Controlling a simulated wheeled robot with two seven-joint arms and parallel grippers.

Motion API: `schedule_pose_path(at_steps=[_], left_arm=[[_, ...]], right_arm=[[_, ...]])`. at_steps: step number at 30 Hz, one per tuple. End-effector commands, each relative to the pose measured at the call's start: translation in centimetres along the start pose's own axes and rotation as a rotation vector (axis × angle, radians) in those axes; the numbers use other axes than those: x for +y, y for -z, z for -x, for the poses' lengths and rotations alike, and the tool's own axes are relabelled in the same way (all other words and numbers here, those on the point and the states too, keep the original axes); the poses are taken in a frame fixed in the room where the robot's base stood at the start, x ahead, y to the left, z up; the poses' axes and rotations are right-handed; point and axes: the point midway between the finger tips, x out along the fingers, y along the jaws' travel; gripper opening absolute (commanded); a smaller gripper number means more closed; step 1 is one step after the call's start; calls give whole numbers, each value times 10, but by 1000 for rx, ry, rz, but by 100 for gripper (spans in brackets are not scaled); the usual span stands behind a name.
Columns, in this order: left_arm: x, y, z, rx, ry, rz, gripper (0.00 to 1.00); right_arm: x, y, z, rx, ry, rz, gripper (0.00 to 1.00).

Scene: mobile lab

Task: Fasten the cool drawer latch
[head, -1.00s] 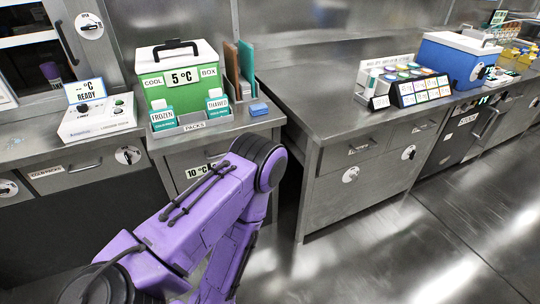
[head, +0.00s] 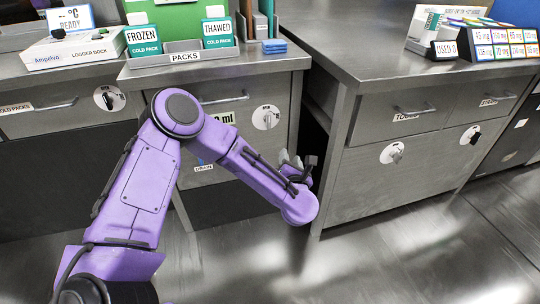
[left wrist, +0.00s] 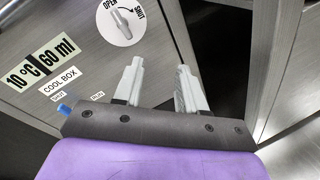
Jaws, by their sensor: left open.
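A round white latch plate with a grey knob (head: 266,117) sits on the grey cabinet front below the packs station. In the left wrist view the latch (left wrist: 121,21) is marked OPEN and SHUT; its knob slants, and I cannot tell which mark it is set to. Beside it are a "10 °C 60 ml" sign (left wrist: 42,62) and a COOL BOX label (left wrist: 62,82). My left gripper (head: 299,163) is below and right of the latch, apart from it. In the wrist view its fingers (left wrist: 158,78) are spread and empty. My right gripper is out of view.
A drawer handle (head: 226,98) is above the sign, left of the latch. A dark gap (head: 318,112) separates this cabinet from the right one, which has its own latches (head: 392,153). Another latch (head: 110,98) is on the left cabinet. The floor in front is clear.

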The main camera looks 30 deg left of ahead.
Motion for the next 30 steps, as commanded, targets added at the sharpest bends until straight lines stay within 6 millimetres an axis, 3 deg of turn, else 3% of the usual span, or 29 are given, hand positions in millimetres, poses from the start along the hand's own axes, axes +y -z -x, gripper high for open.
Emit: schedule_pose_path(at_steps=[1, 3, 7, 11, 21, 30], left_arm=[[2, 9, -19, -4, -83, 181, 40], [20, -1, -33, -15, -173, 389, 40], [42, -12, -45, -30, -257, 591, 40], [51, -14, -60, -31, -272, 624, 40], [67, -10, -129, -31, -267, 615, 40], [73, -11, -146, -32, -263, 612, 40]], right_arm=[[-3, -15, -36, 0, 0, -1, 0], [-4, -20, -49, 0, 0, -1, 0], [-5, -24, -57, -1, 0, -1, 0], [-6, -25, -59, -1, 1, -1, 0], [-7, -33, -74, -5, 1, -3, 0], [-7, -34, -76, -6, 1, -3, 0]])
